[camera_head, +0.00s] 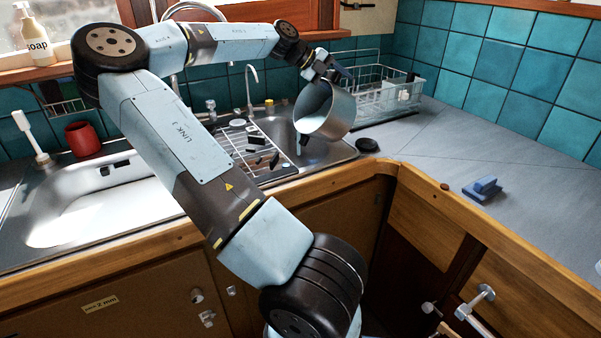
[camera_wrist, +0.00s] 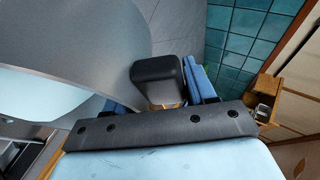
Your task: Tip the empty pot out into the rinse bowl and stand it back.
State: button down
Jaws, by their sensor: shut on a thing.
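The pot (camera_head: 338,112) is a grey metal pot, held in the air and tilted with its open mouth toward the left and down. My gripper (camera_head: 330,72) is at its upper side, above the sink. In the wrist view, the blue fingers of my gripper (camera_wrist: 160,88) are on either side of the pot's black handle (camera_wrist: 157,72), and the pot's grey wall (camera_wrist: 85,40) fills the upper left. A steel basin (camera_head: 338,152) lies below the pot, partly hidden by it; I take it as the rinse bowl. No stream from the pot shows.
A drainer with dark pieces (camera_head: 262,168) lies left of the basin. A wire dish rack (camera_head: 375,95) stands behind the pot. A black disc (camera_head: 367,144) and a blue brush-like object (camera_head: 483,188) lie on the counter.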

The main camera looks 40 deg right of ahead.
aim_at(328, 82)
jog(key=shift+a+r, duration=0.1)
jog(key=shift+a, duration=0.1)
jog(key=shift+w+a+r+m+g+h, duration=0.15)
jog(key=shift+w+a+g+h, duration=0.1)
jog(key=shift+a+h, duration=0.45)
jog(key=shift+w+a+f+m+g+h, duration=0.1)
jog(key=shift+w+a+m+g+h, duration=0.1)
jog(key=shift+a+h, duration=0.5)
jog(key=shift+a, duration=0.1)
jog(key=shift+w+a+f+g+h, duration=0.1)
jog(key=shift+w+a+g+h, duration=0.1)
jog(key=shift+a, duration=0.35)
jog(key=shift+w+a+f+g+h, duration=0.1)
jog(key=shift+a+h, duration=0.1)
jog(key=shift+a, duration=0.4)
jog(key=shift+w+a+f+g+h, duration=0.1)
jog(key=shift+w+a+g+h, duration=0.1)
jog(key=shift+a, duration=0.35)
jog(key=shift+m, duration=0.25)
jog(key=shift+a+r, duration=0.1)
